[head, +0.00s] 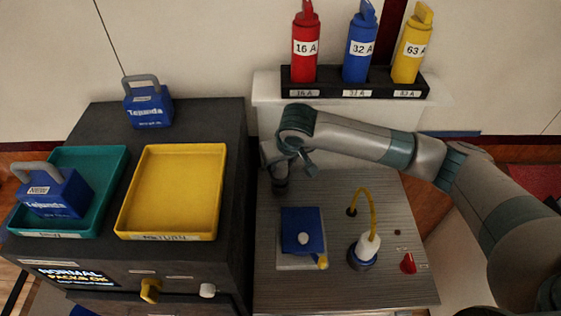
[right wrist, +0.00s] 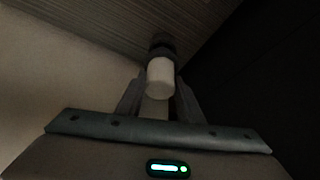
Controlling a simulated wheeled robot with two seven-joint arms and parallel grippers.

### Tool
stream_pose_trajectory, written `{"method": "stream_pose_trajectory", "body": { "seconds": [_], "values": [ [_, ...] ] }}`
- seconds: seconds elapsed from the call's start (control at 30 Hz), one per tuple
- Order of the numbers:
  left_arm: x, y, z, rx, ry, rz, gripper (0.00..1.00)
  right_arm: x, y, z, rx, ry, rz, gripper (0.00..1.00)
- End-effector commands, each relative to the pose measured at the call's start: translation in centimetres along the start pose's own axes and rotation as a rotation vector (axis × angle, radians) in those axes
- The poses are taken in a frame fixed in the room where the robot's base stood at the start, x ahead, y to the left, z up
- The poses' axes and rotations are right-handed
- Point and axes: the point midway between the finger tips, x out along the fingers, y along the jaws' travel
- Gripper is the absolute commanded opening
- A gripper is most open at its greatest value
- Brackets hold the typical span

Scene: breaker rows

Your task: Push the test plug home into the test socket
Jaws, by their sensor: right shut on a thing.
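My right gripper (head: 280,183) points down at the back left of the grey ribbed panel (head: 330,272). In the right wrist view the gripper (right wrist: 158,100) is shut on a white cylinder, which looks like the test plug (right wrist: 160,78). Its far end meets a dark round collar, which looks like the test socket (right wrist: 162,48), at the ribbed surface. I cannot tell how deep it sits. In the head view the gripper hides most of this spot. My left gripper is not in view.
A white plug with a yellow lead (head: 369,243) stands in a blue ring. Beside it are a blue block (head: 302,228) and a red piece (head: 408,264). A black cabinet (head: 225,100) with a yellow tray (head: 130,225) and teal tray (head: 117,165) stands left. Coloured fuses (head: 360,48) stand behind.

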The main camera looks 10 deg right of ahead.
Motion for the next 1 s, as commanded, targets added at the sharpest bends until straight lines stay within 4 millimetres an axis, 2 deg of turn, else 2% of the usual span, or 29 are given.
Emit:
{"method": "stream_pose_trajectory", "body": {
  "seconds": [0.47, 1.0],
  "values": [
    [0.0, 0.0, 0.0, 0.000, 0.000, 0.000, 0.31, 0.1, 0.0, 0.0, 0.000, 0.001, 0.000, 0.07],
    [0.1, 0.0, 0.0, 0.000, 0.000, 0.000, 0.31, 1.1, 0.0, 0.4, 0.000, 0.002, -0.001, 0.07]
  ]
}}
